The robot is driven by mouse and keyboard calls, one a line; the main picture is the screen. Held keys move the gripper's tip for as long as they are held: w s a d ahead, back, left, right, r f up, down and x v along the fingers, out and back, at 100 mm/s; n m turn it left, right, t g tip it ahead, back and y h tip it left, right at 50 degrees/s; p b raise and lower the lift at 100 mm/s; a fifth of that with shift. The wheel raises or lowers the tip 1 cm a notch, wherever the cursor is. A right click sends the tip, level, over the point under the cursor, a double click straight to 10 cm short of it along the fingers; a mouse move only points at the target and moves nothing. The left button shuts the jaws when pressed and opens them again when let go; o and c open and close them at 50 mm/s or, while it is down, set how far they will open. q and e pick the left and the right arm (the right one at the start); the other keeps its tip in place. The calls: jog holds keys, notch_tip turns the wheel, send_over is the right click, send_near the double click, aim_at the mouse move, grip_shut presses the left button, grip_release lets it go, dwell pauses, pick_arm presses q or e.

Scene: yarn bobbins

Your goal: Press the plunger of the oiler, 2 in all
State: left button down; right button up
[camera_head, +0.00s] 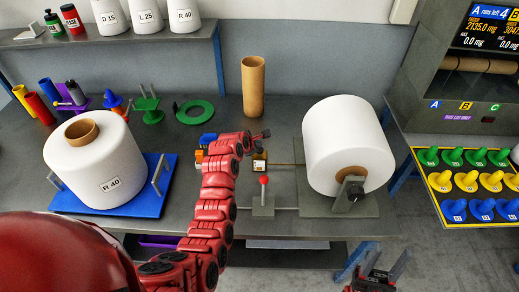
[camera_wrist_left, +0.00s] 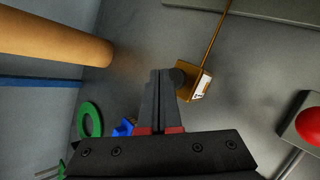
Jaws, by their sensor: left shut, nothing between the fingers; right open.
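The oiler (camera_head: 260,166) is a small brass-coloured box with a pale label, standing on the grey bench, with a thin spout pointing right. My right gripper (camera_head: 376,277) is open and empty at the bottom, in front of the bench.
A large white bobbin (camera_head: 345,140) lies on a stand right of the oiler. A red-knobbed lever (camera_head: 264,181) stands in front of it. A cardboard tube (camera_head: 253,87) and a green ring (camera_head: 194,112) are behind. Another bobbin (camera_head: 97,160) stands on a blue base at left.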

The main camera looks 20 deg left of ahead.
pick_arm(q)
jog(key=shift+f, duration=0.1)
dwell(0.3)
jog(key=shift+f, duration=0.3)
jog(key=shift+f+b, duration=0.45)
jog(key=shift+f, duration=0.45)
dwell(1.1)
jog(key=shift+r, duration=0.15)
jog(key=shift+r+p, duration=0.65)
jog(key=shift+r, duration=0.45)
jog(key=shift+r+p, duration=0.35)
jog(key=shift+r, duration=0.25)
jog(key=shift+r+p, duration=0.9)
jog(key=shift+r, duration=1.1)
